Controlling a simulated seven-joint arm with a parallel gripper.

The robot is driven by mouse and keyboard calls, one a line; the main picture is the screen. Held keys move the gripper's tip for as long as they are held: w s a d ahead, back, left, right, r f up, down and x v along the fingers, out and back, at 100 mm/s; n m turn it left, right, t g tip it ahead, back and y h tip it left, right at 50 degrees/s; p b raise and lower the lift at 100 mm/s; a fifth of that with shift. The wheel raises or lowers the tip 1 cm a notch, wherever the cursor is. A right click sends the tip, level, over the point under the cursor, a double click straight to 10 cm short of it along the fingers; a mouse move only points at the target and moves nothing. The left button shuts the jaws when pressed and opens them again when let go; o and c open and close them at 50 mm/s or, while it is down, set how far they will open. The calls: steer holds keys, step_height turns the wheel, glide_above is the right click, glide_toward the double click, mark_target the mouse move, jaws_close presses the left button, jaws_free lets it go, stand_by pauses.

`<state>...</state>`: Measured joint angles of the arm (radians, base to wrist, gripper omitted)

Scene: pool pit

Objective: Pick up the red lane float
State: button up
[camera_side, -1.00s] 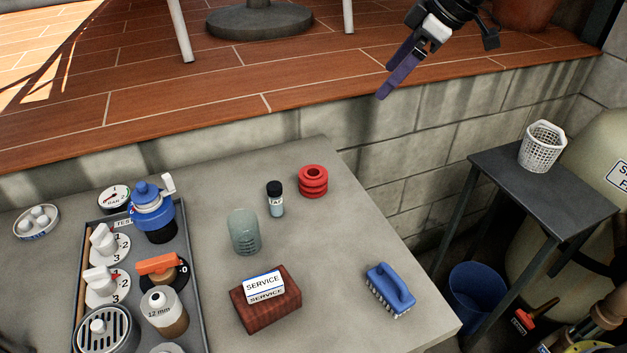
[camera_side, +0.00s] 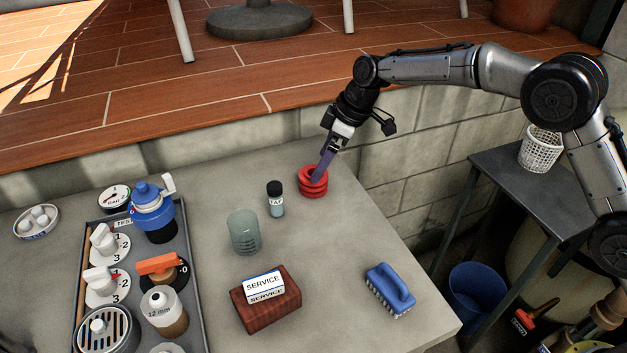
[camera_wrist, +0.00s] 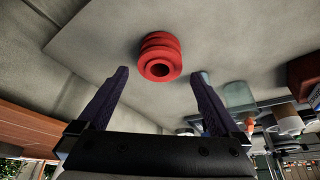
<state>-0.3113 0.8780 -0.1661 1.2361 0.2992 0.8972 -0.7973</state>
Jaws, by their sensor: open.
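The red lane float (camera_side: 313,187) is a ribbed ring with a central hole. It stands on the grey table (camera_side: 345,255) near the far right corner. In the wrist view the float (camera_wrist: 160,50) lies ahead of the fingertips, roughly midway between them sideways. My gripper (camera_side: 318,180) reaches down from the back right, and its purple fingers overlap the float's upper part in the side view. In the wrist view the gripper (camera_wrist: 162,75) is open, with two dark purple fingers apart and nothing held. I cannot tell whether a finger touches the float.
A small black-capped bottle (camera_side: 275,199) stands just left of the float. A clear tumbler (camera_side: 243,232), a wooden block with a service card (camera_side: 266,298) and a blue brush (camera_side: 391,289) stand nearer the front. A block wall (camera_side: 400,160) rises behind.

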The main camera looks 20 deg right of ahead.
mark_target(311, 174)
steer(key=shift+a+x, duration=0.2)
steer(key=shift+x, duration=2.7)
steer(key=shift+w+r, duration=0.1)
steer(key=shift+c, duration=0.3)
steer(key=c, duration=1.2)
